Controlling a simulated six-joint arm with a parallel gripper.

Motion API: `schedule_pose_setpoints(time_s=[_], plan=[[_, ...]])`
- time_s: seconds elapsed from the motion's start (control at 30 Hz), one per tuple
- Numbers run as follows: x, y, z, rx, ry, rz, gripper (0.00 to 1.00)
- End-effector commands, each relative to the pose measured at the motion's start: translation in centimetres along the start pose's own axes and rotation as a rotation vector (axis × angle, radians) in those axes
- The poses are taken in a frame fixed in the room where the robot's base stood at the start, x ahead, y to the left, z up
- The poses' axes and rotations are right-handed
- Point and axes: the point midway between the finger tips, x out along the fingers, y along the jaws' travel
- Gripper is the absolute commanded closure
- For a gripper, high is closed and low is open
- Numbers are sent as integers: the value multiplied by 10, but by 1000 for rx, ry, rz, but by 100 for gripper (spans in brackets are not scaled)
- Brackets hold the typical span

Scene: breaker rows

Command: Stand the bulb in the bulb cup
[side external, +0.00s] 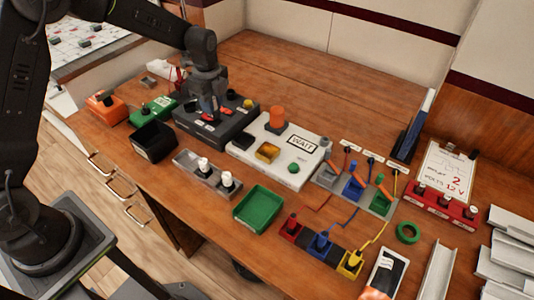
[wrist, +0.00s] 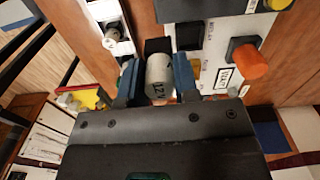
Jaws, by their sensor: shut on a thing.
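My gripper (side external: 213,104) is low over the dark grey box (side external: 237,124) in the side view. In the wrist view its two blue fingertips (wrist: 158,80) are shut on a white cylinder marked "12 V" (wrist: 159,76), which I take to be the bulb. The side view hides most of it behind the fingers, so I cannot tell whether its lower end touches the box. I cannot surely tell which fitting is the bulb cup.
The panel's orange cylinder (side external: 277,117) stands up to the right of my gripper. In front are a grey tray (side external: 187,162) with white cylinders, a black bin (side external: 153,142) and an empty green tray (side external: 258,208). Cabled plugs (side external: 352,185) are further right. The back tabletop is clear.

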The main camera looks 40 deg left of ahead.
Motion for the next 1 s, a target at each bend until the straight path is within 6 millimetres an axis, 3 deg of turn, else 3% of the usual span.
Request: schedule_pose_setpoints(time_s=[0.1, 0.27, 0.7, 1.0], plan=[[-3, -12, -26, 27, 0, 0, 94], [1, -18, -45, 37, 0, 2, 94], [54, -38, -131, 38, 0, 1, 94], [70, -43, -150, 35, 0, 1, 94]])
